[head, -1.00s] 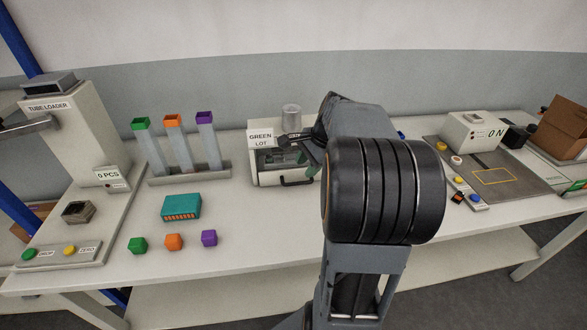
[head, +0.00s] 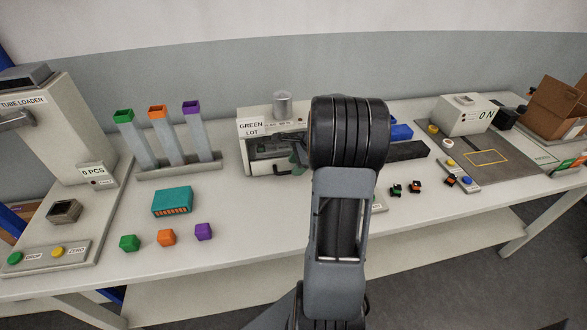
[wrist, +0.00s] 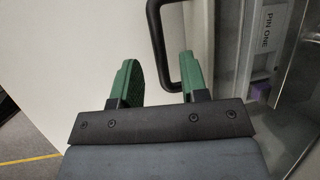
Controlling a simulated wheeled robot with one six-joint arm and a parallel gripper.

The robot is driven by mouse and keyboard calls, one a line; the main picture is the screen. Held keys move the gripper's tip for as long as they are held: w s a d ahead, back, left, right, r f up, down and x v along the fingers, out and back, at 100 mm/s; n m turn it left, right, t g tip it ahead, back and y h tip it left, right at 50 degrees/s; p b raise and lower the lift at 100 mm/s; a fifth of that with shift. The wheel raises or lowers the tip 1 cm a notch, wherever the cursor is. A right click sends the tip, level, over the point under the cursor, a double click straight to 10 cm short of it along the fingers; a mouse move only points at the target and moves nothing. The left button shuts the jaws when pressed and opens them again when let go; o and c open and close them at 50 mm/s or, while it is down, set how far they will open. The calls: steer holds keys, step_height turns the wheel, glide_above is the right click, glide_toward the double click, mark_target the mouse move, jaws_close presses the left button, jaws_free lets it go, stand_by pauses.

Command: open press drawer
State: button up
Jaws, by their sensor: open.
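The press (head: 250,128) is a pale box marked GREEN LOT, with a clear cylinder on top, at the back middle of the bench. Its drawer (head: 262,168) is low in its front and looks shut. In the wrist view the black loop handle (wrist: 158,45) stands close to my gripper (wrist: 160,82). My gripper's two green fingers are apart. One bar of the handle shows between them in the picture, and the right finger overlaps the loop. I cannot tell whether a finger touches it. In the head view my arm hides most of the gripper and handle.
A teal block (head: 172,201) and three small coloured pieces lie in front. Blue and black bins (head: 405,150) and small dark connectors are to the right. The bench front is mostly clear.

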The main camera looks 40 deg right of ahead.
steer(key=shift+x, duration=1.05)
jaws_close()
